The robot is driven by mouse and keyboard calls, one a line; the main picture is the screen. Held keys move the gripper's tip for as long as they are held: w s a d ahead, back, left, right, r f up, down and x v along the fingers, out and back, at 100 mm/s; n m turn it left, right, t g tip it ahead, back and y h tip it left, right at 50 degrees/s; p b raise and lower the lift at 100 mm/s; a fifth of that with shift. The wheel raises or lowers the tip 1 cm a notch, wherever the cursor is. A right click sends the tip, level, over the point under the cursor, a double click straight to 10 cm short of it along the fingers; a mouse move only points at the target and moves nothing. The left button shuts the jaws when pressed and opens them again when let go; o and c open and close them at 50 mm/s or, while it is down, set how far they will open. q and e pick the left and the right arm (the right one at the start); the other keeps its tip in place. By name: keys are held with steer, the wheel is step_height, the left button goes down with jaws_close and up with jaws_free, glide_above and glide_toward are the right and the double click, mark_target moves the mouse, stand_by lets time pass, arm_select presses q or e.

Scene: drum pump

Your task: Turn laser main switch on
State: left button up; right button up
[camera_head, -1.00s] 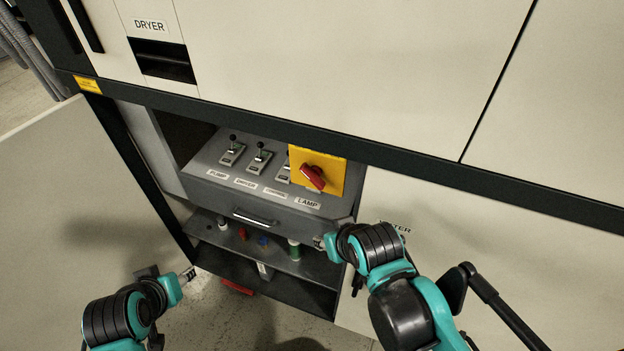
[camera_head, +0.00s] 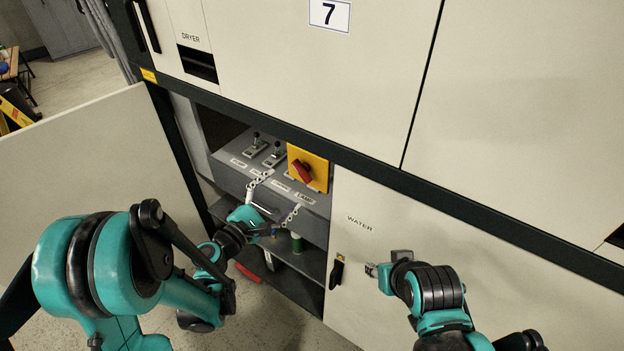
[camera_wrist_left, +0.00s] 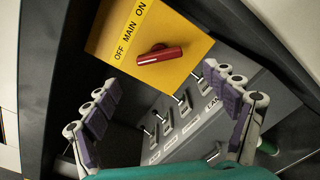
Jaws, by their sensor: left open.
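The main switch is a red rotary handle (camera_head: 302,171) on a yellow plate (camera_head: 319,166), at the right end of the grey control panel. In the left wrist view the red handle (camera_wrist_left: 158,56) lies nearly level across the picture, and the yellow plate (camera_wrist_left: 190,42) reads OFF, MAIN, ON. My left gripper (camera_head: 275,200) is open and empty in front of the panel, below the switch. In the left wrist view its fingers (camera_wrist_left: 160,85) are spread wide, with the handle beyond and between them, untouched. My right gripper (camera_head: 372,269) is before the WATER door, its jaws unclear.
Toggle levers (camera_head: 256,142) stand on the panel left of the yellow plate. A shelf with small items, including a green cylinder (camera_head: 297,243), lies below. An open door (camera_head: 90,160) stands at left. The WATER door (camera_head: 400,220) with a black handle (camera_head: 337,270) is shut.

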mark_target(299, 174)
arm_select(q)
steer(key=x, duration=0.7)
steer(key=shift+w+d, duration=0.2)
steer(key=shift+w, duration=0.15)
steer(key=c, duration=1.2)
